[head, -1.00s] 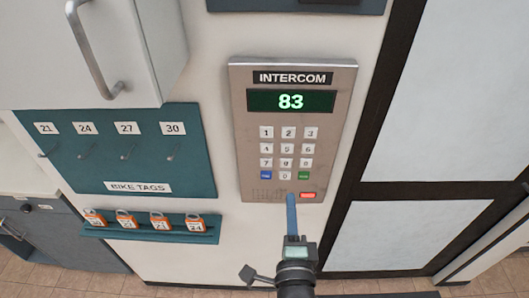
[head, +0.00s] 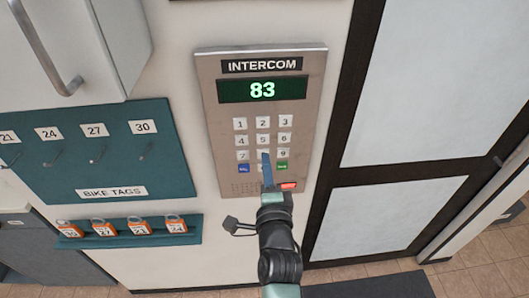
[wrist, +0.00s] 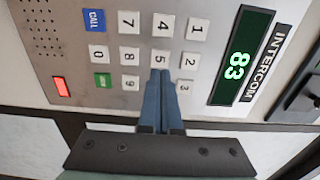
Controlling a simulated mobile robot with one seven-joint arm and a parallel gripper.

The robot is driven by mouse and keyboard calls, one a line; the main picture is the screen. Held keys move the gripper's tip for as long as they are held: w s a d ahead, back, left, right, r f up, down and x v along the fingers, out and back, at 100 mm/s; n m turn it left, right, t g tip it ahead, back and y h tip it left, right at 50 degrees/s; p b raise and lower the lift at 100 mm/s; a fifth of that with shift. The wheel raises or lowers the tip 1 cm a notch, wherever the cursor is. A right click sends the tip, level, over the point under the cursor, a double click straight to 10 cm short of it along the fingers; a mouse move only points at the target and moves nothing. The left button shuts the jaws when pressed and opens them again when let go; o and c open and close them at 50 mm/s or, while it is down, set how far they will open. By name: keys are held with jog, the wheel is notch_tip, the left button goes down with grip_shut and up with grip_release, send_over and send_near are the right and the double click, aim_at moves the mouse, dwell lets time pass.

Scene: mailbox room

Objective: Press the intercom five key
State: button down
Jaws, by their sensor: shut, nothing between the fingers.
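The intercom (head: 210,120) is a metal wall panel with a green-lit display (head: 262,90) reading 83. It also fills the wrist view, turned sideways (wrist: 60,75). The five key (head: 263,139) is the white key in the middle of the second row; it shows in the wrist view (wrist: 161,57) too. My gripper (head: 266,154) is shut and empty, its blue fingers pointing at the keypad. In the head view the fingers cover the eight and zero keys. In the wrist view the fingertips (wrist: 160,73) overlap the five key's edge and hide the six key. I cannot tell whether they touch.
A blue call key (head: 243,168), a green key (head: 282,166) and a red button (head: 289,185) sit low on the panel. A dark-framed door (head: 350,100) stands right.

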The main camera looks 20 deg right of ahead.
aim_at(263, 139)
jog(key=shift+b+x, duration=0.4)
jog(key=shift+x, duration=2.3)
